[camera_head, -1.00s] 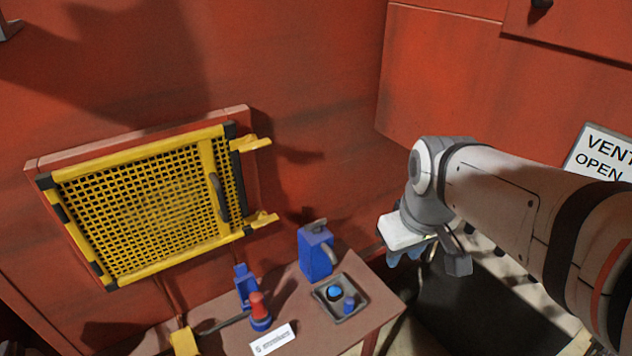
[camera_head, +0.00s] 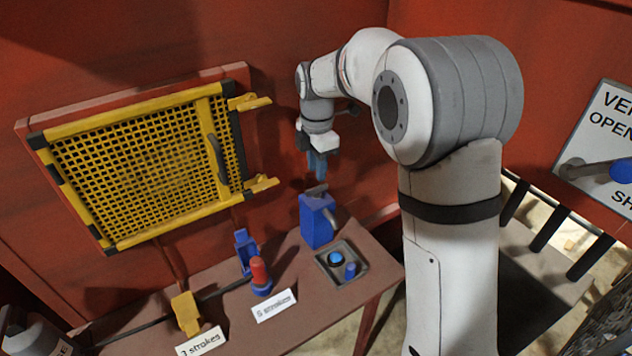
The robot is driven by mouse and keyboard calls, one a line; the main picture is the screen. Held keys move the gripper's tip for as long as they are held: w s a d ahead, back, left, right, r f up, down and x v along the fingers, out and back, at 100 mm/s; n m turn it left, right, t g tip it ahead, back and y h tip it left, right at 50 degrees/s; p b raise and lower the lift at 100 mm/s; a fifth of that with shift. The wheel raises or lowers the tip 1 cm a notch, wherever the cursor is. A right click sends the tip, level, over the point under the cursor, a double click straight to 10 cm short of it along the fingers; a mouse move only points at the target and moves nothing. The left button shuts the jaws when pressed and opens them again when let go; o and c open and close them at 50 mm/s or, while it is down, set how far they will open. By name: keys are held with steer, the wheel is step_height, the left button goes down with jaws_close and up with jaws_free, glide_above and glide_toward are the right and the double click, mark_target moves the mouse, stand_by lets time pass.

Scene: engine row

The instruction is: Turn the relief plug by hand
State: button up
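No part is marked as the relief plug, and I cannot tell which one it is. A red-topped piece on a blue base (camera_head: 261,277) stands upright on the brown table. A dark square tray (camera_head: 359,275) to its right holds a round blue piece (camera_head: 336,259) and a small upright blue peg (camera_head: 350,270). My gripper (camera_head: 317,166) points down, in the air above a blue can (camera_head: 317,220), apart from the table pieces. Its blue fingers look narrow and close together. Whether they are open or shut is unclear, and nothing shows held.
A yellow mesh guard (camera_head: 140,165) is on the red wall at left. A blue bracket (camera_head: 245,252), a yellow piece (camera_head: 186,313) and white stroke labels (camera_head: 273,306) are on the table (camera_head: 330,309). A vent sign (camera_head: 600,130) with a blue-ended lever (camera_head: 622,172) is at right.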

mark_target(317, 191)
step_height(317, 191, down, 5)
steer(key=shift+f, duration=0.2)
jaws_close()
stand_by(0.3)
